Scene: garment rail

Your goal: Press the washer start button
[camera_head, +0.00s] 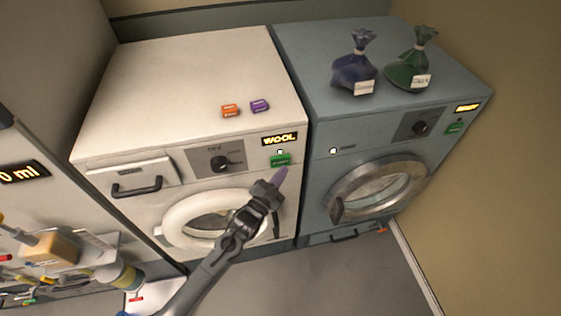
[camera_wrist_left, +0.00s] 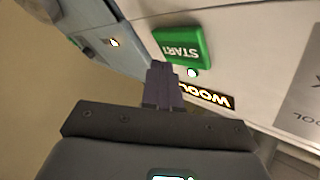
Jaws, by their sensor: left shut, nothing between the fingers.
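The white washer (camera_head: 190,85) stands in the middle of the head view, with a round door, a dial and a lit display reading WOOL (camera_head: 279,139). Its green start button (camera_head: 280,160) is below the display. In the left wrist view the green button (camera_wrist_left: 183,46) reads START, upside down, with a small white light beside it. My left gripper (camera_head: 281,175) is shut and empty, its purple fingertips just below the button in the head view. In the left wrist view the fingertips (camera_wrist_left: 160,68) are close to the button's edge; I cannot tell whether they touch. My right gripper is not in view.
A blue-grey machine (camera_head: 330,125) with a green button (camera_head: 454,127) stands to the right. A blue bag (camera_head: 353,72) and a green bag (camera_head: 407,72) sit on it. Open floor lies in front.

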